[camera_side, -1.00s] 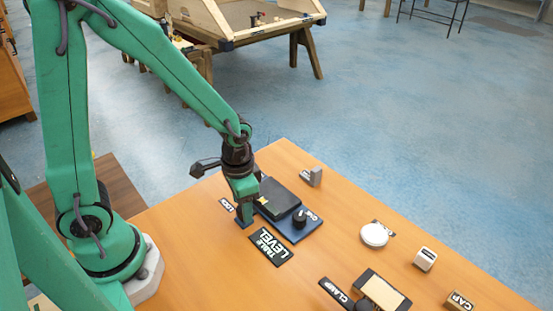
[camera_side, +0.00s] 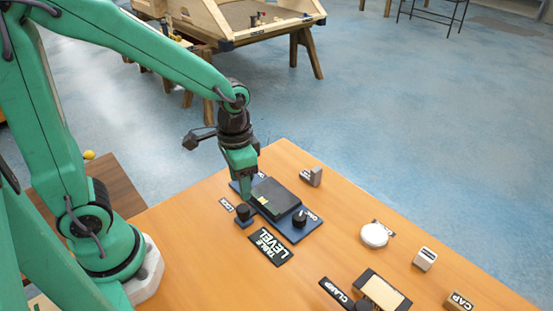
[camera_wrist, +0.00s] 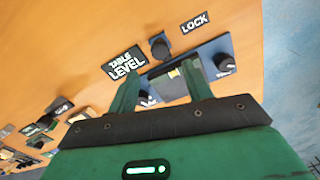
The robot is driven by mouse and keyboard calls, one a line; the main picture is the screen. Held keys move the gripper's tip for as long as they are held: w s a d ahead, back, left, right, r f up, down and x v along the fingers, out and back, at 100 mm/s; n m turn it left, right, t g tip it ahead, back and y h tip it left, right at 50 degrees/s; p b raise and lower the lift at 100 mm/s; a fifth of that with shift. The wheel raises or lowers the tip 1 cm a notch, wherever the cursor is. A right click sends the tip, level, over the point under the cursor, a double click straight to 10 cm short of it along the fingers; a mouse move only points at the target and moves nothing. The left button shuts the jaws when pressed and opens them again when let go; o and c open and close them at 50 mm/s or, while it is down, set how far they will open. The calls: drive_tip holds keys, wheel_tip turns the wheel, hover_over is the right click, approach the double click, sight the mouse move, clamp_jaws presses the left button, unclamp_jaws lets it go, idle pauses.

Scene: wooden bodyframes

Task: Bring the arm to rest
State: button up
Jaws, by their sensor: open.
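My gripper (camera_side: 245,193) is open and empty, pointing down above the back left part of the orange table (camera_side: 190,225). In the wrist view its two green fingers (camera_wrist: 160,80) are spread apart. A dark box on a blue plate (camera_side: 274,197) stands beside the fingertips; I cannot tell from the side view how much clearance there is. A small black knob (camera_side: 243,211) sits by the LOCK label (camera_side: 226,205), just below the gripper in the side view. The knob also shows in the wrist view (camera_wrist: 159,46), beyond the fingers.
A TABLE LEVEL sign (camera_side: 270,246) lies in front of the plate, and another black knob (camera_side: 299,218) is on it. A white disc (camera_side: 374,235), a small block (camera_side: 425,259) and a CLAMP fixture (camera_side: 382,292) stand to the right. Blue floor lies beyond the table.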

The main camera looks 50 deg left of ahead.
drive_tip(key=s+a+r+n+t, duration=0.1)
drive_tip(key=s+a+r+t, duration=0.1)
drive_tip(key=r, duration=0.4)
drive_tip(key=s+a+r+n+t, duration=0.2)
drive_tip(key=s+a+r+t, duration=0.1)
drive_tip(key=r, duration=0.4)
drive_tip(key=shift+s+t, duration=0.3)
drive_tip(key=shift+s, duration=0.35)
